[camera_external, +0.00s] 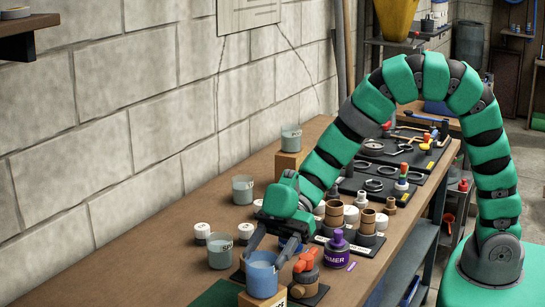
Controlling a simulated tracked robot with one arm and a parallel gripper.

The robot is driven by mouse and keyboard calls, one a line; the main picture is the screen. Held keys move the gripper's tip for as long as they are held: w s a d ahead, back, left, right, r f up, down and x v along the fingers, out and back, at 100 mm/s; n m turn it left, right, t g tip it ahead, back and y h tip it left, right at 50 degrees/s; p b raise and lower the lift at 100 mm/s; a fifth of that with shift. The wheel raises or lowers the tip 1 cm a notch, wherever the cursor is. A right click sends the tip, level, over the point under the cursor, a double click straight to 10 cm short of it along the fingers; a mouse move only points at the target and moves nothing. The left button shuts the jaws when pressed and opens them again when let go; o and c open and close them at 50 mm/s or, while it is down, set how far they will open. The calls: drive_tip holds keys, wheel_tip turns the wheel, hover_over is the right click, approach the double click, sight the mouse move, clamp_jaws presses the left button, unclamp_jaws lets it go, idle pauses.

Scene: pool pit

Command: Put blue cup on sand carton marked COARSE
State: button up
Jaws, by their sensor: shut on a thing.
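The blue cup (262,277) stands upright at the front of the bench, with blue contents showing at its top. My gripper (265,254) reaches down from above and is shut on the cup's upper part, one finger at each side. A brown carton (247,301) is directly under the cup, cut off by the picture's lower edge. Only the last letters of its label show, seemingly "SE". The cup's base appears to touch or nearly touch the carton top; I cannot tell which.
A valve with an orange handle (304,262) stands close right of the cup, and a purple bottle (336,248) behind it. A grey cup (220,251) is close left. Another grey cup (291,139) sits on a carton (289,162) farther back. The bench's left front is clear.

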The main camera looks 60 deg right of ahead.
drive_tip(key=o, duration=1.4)
drive_tip(key=shift+r, duration=0.1)
drive_tip(key=p+v, duration=0.1)
drive_tip(key=v, duration=1.1)
